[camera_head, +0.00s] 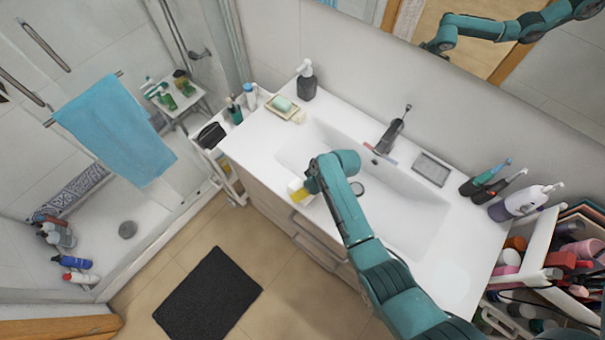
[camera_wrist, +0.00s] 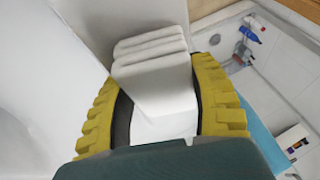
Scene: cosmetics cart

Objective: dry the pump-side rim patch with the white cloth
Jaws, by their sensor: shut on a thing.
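My gripper (camera_head: 301,190) is at the front left rim of the white sink basin (camera_head: 410,205). In the wrist view its yellow fingers are shut on the white cloth (camera_wrist: 155,85), a folded block with several layers. In the head view only a little of the cloth shows by the fingers. The pump bottle (camera_head: 307,83), dark with a white top, stands upright at the counter's back left corner, apart from my gripper. The rim between it and my gripper looks plain white; I cannot make out a wet patch. Whether the cloth touches the rim is unclear.
A soap dish with green soap (camera_head: 283,104) sits left of the basin. The faucet (camera_head: 391,136) stands at the back, with a grey tray (camera_head: 431,169) to its right. Toothbrushes and a bottle (camera_head: 522,203) crowd the right end. A loaded cart (camera_head: 540,265) stands beyond.

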